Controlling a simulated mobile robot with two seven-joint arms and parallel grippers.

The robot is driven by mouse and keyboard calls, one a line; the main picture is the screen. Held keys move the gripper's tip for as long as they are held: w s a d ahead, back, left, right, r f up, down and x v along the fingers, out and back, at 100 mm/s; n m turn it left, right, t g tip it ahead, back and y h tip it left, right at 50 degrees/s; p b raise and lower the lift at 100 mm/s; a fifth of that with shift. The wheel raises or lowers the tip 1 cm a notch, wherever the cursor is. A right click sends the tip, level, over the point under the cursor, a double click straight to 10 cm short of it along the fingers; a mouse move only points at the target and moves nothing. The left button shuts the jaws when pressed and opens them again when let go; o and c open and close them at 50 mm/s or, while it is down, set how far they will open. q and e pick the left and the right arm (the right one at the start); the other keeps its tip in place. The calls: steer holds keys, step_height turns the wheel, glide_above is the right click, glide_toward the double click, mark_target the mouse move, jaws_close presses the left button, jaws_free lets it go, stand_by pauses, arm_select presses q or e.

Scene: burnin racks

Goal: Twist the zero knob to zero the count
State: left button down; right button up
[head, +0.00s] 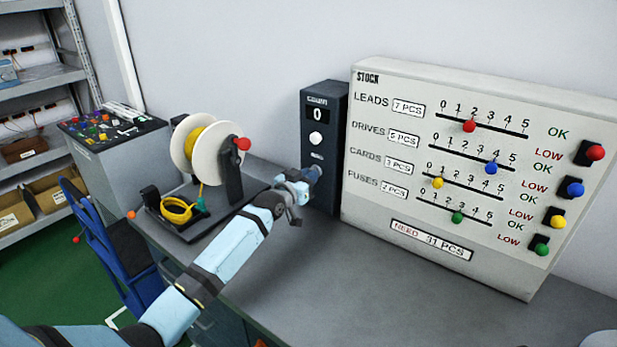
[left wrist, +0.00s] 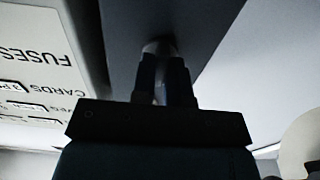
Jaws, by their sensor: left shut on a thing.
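The black counter box (head: 328,165) stands on the bench left of the stock board. Its display (head: 317,115) reads 0, with a round white button (head: 316,139) and a small label below it. My left gripper (head: 308,178) is at the lower front of the box, shut on the zero knob. The knob (left wrist: 159,47) shows only in part in the left wrist view, between the fingertips and in front of the dark box; the gripper hides most of it. My right gripper is not in view.
The stock board (head: 370,215) with coloured sliders and switches stands close right of the box. A spool stand (head: 232,178) with a white reel (head: 201,150) is close left. The bench front (head: 330,285) is clear.

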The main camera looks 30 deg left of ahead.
arm_select(q)
steer(key=c, duration=1.1)
jaws_free()
steer(key=shift+c, duration=0.2)
steer(key=shift+s, duration=0.1)
steer(key=s+a, duration=0.2)
steer(key=s, duration=1.1)
steer(key=shift+s, duration=0.3)
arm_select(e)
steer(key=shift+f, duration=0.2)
